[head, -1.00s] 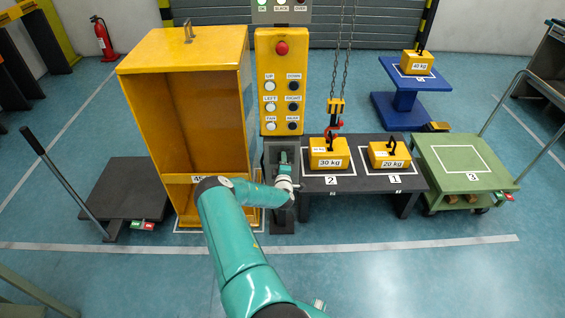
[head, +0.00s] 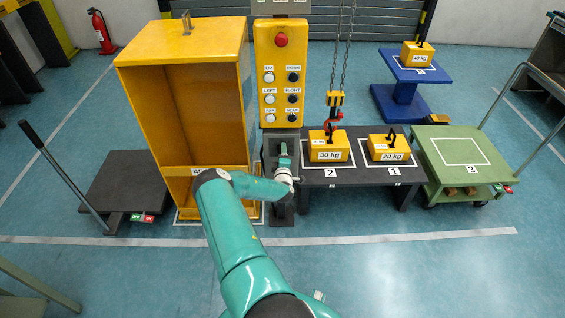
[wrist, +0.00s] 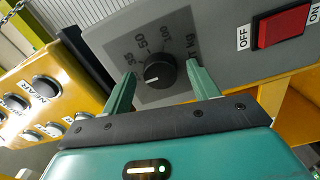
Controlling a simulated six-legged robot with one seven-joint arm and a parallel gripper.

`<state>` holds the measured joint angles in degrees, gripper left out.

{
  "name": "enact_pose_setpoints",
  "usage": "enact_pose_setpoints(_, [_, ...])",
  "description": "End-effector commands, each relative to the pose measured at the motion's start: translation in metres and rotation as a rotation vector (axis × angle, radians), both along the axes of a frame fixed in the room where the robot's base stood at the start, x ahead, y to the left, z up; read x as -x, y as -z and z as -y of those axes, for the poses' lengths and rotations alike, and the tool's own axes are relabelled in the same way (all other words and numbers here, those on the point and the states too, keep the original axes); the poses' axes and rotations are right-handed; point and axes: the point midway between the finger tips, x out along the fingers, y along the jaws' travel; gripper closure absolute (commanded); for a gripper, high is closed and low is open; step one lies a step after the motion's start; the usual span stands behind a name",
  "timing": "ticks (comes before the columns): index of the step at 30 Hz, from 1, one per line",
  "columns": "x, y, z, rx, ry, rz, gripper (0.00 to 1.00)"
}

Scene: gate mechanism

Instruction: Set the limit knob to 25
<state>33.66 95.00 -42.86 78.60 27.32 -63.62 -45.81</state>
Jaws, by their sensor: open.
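The limit knob (wrist: 158,73) is a round black dial with a white pointer mark, on a dark square of a grey panel (wrist: 215,35) in the wrist view. The pointer points left and slightly down in the picture. Printed numbers run around it: 50 and 100 are readable, and a smaller number lies at the left, partly unclear. My gripper (wrist: 161,69) is open, with one green finger on each side of the knob; I cannot tell whether either touches it. In the head view the knob is hidden, and my gripper (head: 284,158) is at the grey post below the yellow button panel.
A red switch (wrist: 281,26) marked OFF and ON is right of the knob. The yellow button panel (head: 281,60) stands above the post. A yellow cabinet (head: 180,45) is to its left. A dark table (head: 345,178) with 30 kg and 20 kg weights is to the right, under a chain hook (head: 334,112).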

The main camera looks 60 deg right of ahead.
Motion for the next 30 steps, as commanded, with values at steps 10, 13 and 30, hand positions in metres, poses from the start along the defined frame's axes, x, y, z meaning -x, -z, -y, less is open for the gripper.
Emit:
enact_pose_setpoints(10, [0.026,0.0,-0.053,-0.002,0.001,-0.003,0.4])
enact_pose_setpoints(13, [0.036,0.0,-0.072,-0.002,0.0,-0.003,0.4])
enact_pose_setpoints(30, [0.061,0.0,-0.121,0.0,0.0,0.0,0.4])
